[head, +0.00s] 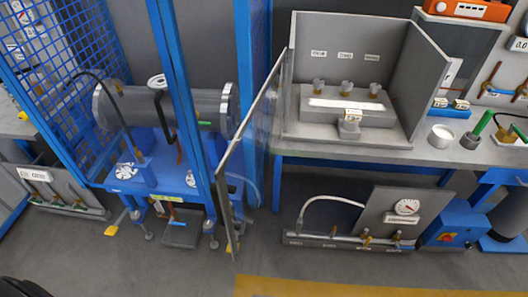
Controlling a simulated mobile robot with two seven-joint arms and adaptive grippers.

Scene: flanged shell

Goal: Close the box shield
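The box (428,62) is a grey open-fronted housing on the workbench, right of centre. Inside it is a grey block (384,117) with several knobs on top and a lit white strip. The box shield (254,130) is a clear panel in a thin dark frame, seen almost edge-on. It stands open, swung out from the box's left side toward me, and reaches down past the bench front. A small handle-like part (229,148) shows on its frame. Neither of my grippers can be seen in the head view.
A blue mesh cage (65,40) with a grey flanged cylinder (185,108) stands left of the shield. A gauge panel (407,208) and blue unit (452,231) are under the bench. Cups (441,136) stand right of the box. The floor in front is clear.

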